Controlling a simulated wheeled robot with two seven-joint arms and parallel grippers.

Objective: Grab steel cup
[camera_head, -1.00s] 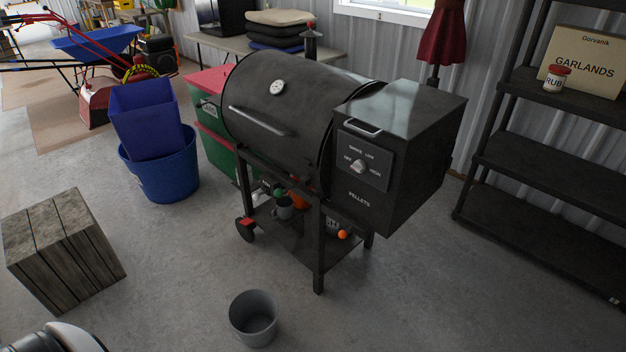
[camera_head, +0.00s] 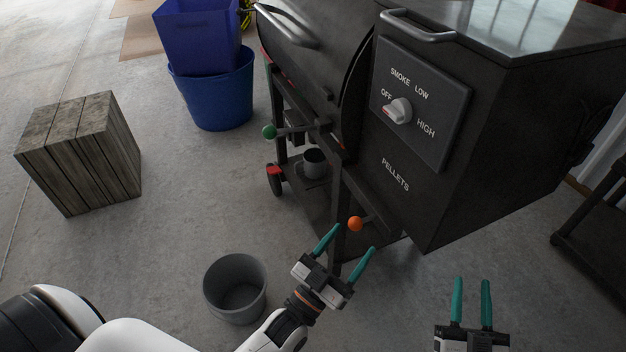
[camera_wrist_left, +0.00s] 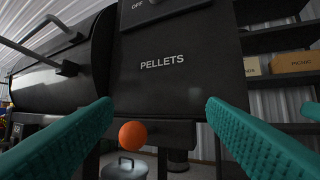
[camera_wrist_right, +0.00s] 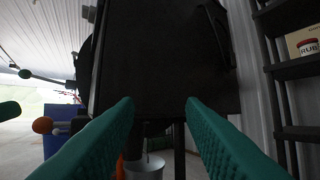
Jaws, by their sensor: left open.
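A grey metal cup (camera_head: 314,164) shows in the head view, on the lower shelf under the black grill and partly behind its frame. My left gripper (camera_head: 354,238) is open and empty, in front of the grill's legs, nearer to me than the cup and to its right. In the left wrist view, a grey metal container (camera_wrist_left: 125,168) shows between the open fingers, low and partly hidden by an orange ball; I cannot tell if it is the cup. My right gripper (camera_head: 472,281) is open and empty, farther right, below the pellet box.
The grill's pellet box (camera_head: 440,150) overhangs the space ahead of both grippers. An orange ball knob (camera_head: 355,224) and a green one (camera_head: 269,132) stick out below the grill. A grey bucket (camera_head: 236,290) stands on the floor, with a wooden crate (camera_head: 80,150) farther left.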

